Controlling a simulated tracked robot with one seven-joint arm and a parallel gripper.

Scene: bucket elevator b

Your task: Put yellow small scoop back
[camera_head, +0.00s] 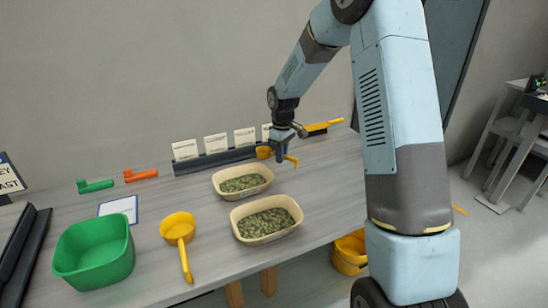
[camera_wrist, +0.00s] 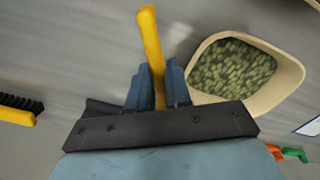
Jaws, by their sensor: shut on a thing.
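My gripper (camera_head: 283,150) is shut on the handle of the yellow small scoop (camera_head: 264,152), above the far part of the table near the dark rack. The scoop's round bowl shows left of the fingers and its handle end sticks out to the right. In the wrist view the yellow handle (camera_wrist: 150,45) runs between the two blue fingers (camera_wrist: 158,92); the bowl is hidden there. A larger yellow scoop (camera_head: 178,227) lies at the front of the table. Green (camera_head: 96,186) and orange (camera_head: 141,175) scoops lie at the back left.
Two beige tubs of green pellets (camera_head: 234,193) (camera_head: 240,236) stand nearby. A dark rack (camera_head: 215,160) with white cards runs along the back. A yellow brush (camera_head: 325,126) lies beyond my gripper. A green bin (camera_head: 127,262) stands front left; a blue-edged sheet (camera_head: 119,207) lies behind it.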

